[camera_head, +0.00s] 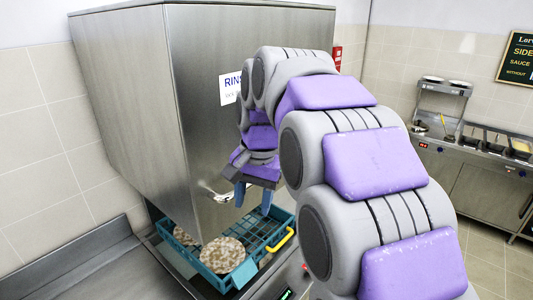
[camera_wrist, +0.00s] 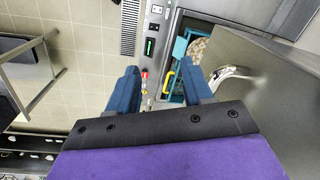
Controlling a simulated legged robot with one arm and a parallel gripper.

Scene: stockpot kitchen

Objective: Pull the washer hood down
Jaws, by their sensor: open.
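The washer hood (camera_head: 140,90) is a large grey steel box, raised above a teal dish rack. Its metal handle (camera_head: 214,193) sticks out low on the hood's front. The handle also shows in the wrist view (camera_wrist: 232,73), right of my fingers. My gripper (camera_head: 254,196) is open and empty, beside the handle and apart from it, to its right in the head view. Its two blue fingers (camera_wrist: 160,85) point away from the wrist camera, with no handle between them.
The teal rack (camera_head: 262,238) with patterned plates (camera_head: 222,254) sits under the hood. A yellow rack handle (camera_head: 281,241) is at its right. A steel counter (camera_head: 85,275) lies left. A cooking counter (camera_head: 470,165) stands at the back right. Tiled floor is open between.

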